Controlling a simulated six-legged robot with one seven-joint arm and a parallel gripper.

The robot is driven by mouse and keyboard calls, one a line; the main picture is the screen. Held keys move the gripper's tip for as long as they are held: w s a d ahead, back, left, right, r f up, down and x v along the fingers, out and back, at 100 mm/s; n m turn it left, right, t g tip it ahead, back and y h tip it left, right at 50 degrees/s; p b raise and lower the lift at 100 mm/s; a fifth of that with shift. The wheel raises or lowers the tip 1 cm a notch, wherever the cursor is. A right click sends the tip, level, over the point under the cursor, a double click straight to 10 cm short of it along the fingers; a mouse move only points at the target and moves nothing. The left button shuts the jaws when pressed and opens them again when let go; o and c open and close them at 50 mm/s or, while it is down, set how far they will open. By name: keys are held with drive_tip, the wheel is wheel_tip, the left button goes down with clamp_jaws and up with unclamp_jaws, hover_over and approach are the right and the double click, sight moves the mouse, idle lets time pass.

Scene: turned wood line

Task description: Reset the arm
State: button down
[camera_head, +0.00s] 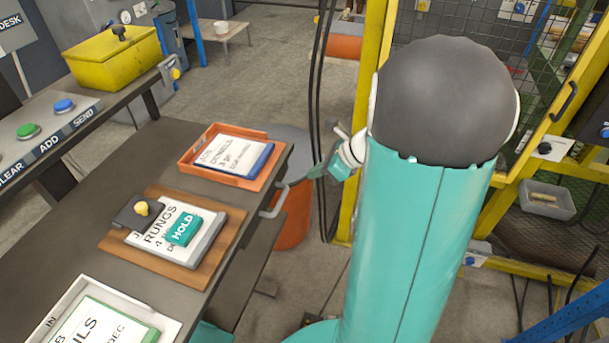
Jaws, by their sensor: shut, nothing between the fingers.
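My arm fills the right-middle of the view, with a large teal link and a dark rounded joint at its top. My gripper (318,172) shows small at the left side of the arm, past the right edge of the dark bench (130,165). It is shut and empty, apart from the things on the bench. The arm's own link hides part of the wrist.
On the bench are an orange tray (192,160) with a card, a wooden board (225,240) with a RUNGS card and teal HOLD block (184,228), and a white tray (58,302). A yellow-framed mesh cage (364,110) and hanging black cables (314,95) stand close to my arm.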

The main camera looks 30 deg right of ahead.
drive_tip(key=v, duration=0.5)
drive_tip(key=s+a+r+n+h, duration=0.2)
drive_tip(key=s+a+r+n, duration=0.3)
drive_tip(key=a+n, duration=0.6)
drive_tip(key=s+a+r+n+g+h, duration=0.1)
drive_tip(key=s+a+r+n+h, duration=0.2)
drive_tip(key=a+n, duration=0.8)
drive_tip(key=s+r+n, duration=0.2)
drive_tip(key=s+n, duration=0.1)
drive_tip(key=n, duration=0.3)
drive_tip(key=shift+s+a+g, duration=0.3)
drive_tip(key=shift+a, duration=0.05)
